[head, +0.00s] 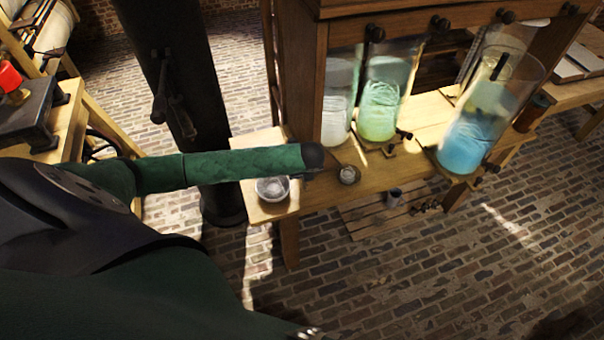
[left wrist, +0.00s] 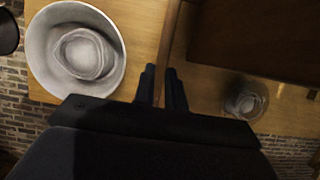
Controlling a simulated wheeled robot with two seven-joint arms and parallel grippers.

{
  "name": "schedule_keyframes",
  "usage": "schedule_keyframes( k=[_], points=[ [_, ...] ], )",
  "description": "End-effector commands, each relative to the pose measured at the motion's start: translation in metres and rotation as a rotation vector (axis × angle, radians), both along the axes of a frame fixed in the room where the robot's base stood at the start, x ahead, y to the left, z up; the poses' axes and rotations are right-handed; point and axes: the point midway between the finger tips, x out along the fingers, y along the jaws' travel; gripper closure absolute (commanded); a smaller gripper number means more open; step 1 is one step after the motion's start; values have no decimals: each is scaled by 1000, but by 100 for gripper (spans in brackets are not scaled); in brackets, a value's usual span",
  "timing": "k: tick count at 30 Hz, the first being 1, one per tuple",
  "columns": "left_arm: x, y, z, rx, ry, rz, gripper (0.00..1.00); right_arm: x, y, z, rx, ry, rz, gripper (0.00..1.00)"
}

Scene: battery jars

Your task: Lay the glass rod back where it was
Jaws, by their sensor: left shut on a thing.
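My left gripper (left wrist: 162,88) has its two dark fingers close together over the wooden bench, between a white bowl and a small glass dish. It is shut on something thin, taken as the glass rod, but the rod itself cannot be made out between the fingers. In the head view my left arm reaches over the bench's left end and its wrist hides the fingers. The white bowl (left wrist: 40,50) also shows in the head view (head: 272,188), just below my forearm. The small dish (left wrist: 245,102) also shows in the head view (head: 348,174). My right gripper is not seen.
Glass jars stand on the bench (head: 320,192): a whitish one (head: 338,110), a green one (head: 380,110) and a tilted-looking one with blue liquid (head: 475,140). A wooden frame (head: 298,75) rises behind my wrist.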

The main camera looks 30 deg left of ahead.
Motion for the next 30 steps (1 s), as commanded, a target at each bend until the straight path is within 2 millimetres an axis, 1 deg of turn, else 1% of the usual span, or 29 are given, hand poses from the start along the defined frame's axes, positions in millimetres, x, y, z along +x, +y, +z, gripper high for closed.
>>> schedule_keyframes(
  k=[1,3,6,9,15,26,27,29,30],
  points=[
    [0,0,-4,0,0,0,100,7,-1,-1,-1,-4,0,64],
    [0,0,-9,1,1,0,100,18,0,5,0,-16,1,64],
    [0,0,-19,1,1,0,100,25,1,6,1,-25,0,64],
    [0,0,-26,0,0,0,100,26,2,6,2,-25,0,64],
    [0,0,-36,0,0,1,100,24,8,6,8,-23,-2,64],
    [0,0,-38,0,0,1,100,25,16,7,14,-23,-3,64],
    [0,0,-38,0,0,1,84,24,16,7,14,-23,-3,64],
    [0,0,-38,0,0,1,72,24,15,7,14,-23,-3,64],
    [0,0,-38,0,0,1,64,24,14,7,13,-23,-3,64]
  ],
)
